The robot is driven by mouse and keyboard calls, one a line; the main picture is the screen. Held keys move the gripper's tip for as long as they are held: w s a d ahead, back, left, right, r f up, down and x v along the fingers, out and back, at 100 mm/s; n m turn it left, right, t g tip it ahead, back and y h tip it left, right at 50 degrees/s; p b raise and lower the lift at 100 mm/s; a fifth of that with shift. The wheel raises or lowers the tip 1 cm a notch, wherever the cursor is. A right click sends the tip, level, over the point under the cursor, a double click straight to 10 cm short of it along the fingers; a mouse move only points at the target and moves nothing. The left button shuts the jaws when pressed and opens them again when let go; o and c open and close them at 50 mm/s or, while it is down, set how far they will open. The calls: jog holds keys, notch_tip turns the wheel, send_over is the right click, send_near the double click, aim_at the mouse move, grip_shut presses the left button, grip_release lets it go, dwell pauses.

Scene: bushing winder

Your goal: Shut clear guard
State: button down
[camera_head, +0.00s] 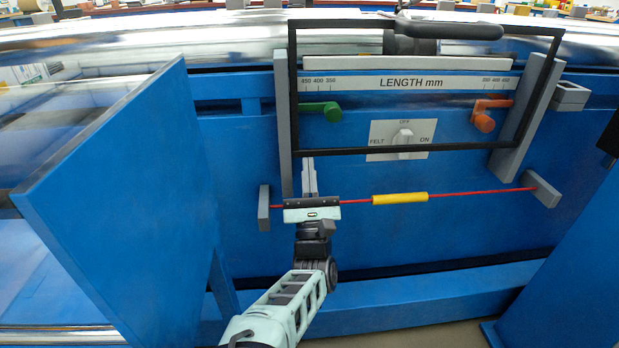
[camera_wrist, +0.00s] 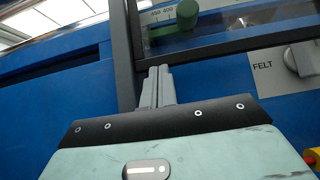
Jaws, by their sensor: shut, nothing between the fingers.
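The clear guard (camera_head: 425,150) is a see-through panel in a black frame, standing over the control panel in the head view. Its top edge looks wider than its bottom edge, and a dark handle (camera_head: 450,28) is at the top. I cannot tell how far it is tilted. In the wrist view its lower bar (camera_wrist: 225,46) crosses the upper right. My gripper (camera_head: 308,162) is shut and empty, its fingers pointing up at the guard's lower left corner. The fingertips show close below that bar in the wrist view (camera_wrist: 158,72); I cannot tell whether they touch it.
A green lever (camera_head: 331,111), an orange lever (camera_head: 485,121) and a FELT switch (camera_head: 403,136) show through the guard. Grey posts (camera_head: 282,120) flank it. A red cord with a yellow sleeve (camera_head: 400,198) runs behind my gripper. A blue panel (camera_head: 130,200) juts out at left.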

aim_at(307, 110)
notch_tip(307, 110, up, 16)
jog(key=p, duration=1.4)
jog(key=shift+w+r, duration=0.1)
jog(key=shift+f, duration=0.55)
jog(key=f+b, duration=0.2)
jog(key=f, duration=0.2)
jog(key=shift+s+f, duration=0.15)
jog(key=shift+s, duration=0.05)
jog(key=v, duration=0.9)
jog(key=s+d+m+g+h, duration=0.3)
jog(key=d+m+g+h, duration=1.2)
jog(key=d+m+h, duration=0.15)
jog(key=s+d+f+m+g+y, duration=0.25)
jog(key=s+m+g, duration=0.25)
jog(key=s+g, duration=0.5)
jog(key=s+a+r+m+g+y, duration=0.2)
jog(key=s+a+r+m+y, duration=0.65)
jog(key=s+r+y, duration=0.6)
notch_tip(307, 110, up, 14)
jog(key=w+a+n+p, duration=0.1)
jog(key=w+p, duration=0.1)
jog(key=p, duration=1.1)
jog(key=shift+r+n, duration=0.2)
jog(key=shift+n, duration=0.2)
jog(key=shift+a, duration=0.1)
